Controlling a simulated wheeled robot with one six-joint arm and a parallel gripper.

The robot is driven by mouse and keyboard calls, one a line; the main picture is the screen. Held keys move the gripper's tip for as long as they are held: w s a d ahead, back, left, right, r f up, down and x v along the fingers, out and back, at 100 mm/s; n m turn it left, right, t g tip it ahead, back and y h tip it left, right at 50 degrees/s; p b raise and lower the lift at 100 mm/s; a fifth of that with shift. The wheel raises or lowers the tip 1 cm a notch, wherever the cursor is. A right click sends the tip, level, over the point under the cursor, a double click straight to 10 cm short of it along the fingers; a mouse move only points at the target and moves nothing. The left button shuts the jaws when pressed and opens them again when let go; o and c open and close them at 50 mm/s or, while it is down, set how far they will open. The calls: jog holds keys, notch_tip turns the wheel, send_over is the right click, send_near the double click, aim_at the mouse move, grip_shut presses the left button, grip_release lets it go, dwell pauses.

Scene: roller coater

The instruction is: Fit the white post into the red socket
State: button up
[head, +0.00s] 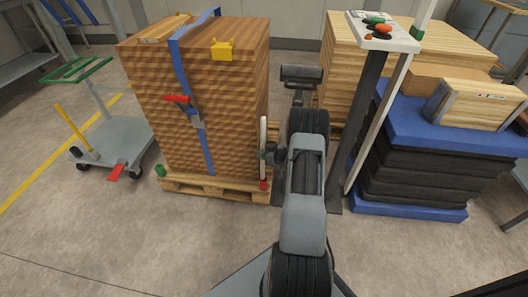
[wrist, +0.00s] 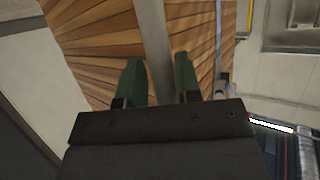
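The white post (head: 263,130) stands nearly upright at the front right corner of the wood stack in the head view. My gripper (head: 264,154) holds it around the middle. In the wrist view, the post (wrist: 154,40) runs between the two green fingers of my gripper (wrist: 160,80) and fills the gap between them. The red socket (head: 264,185) sits at the pallet's front right corner, right below the post. The post's lower end meets the socket's top in the picture. I cannot tell whether it is inside. The socket does not show in the wrist view.
The strapped wood stack (head: 240,90) on its pallet (head: 215,189) is close on the left. A green socket (head: 160,170) is at the pallet's left corner. A control stand (head: 368,90) and a blue-topped lift table (head: 425,200) are on the right. The front floor is clear.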

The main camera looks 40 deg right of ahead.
jog(key=shift+o, duration=1.4)
jog(key=shift+w+r, duration=0.2)
jog(key=shift+r, duration=0.2)
jog(key=p+v, duration=0.4)
jog(key=v, duration=0.8)
jog(key=shift+o, duration=0.5)
jog(key=o, duration=0.9)
jog(key=shift+s, duration=0.1)
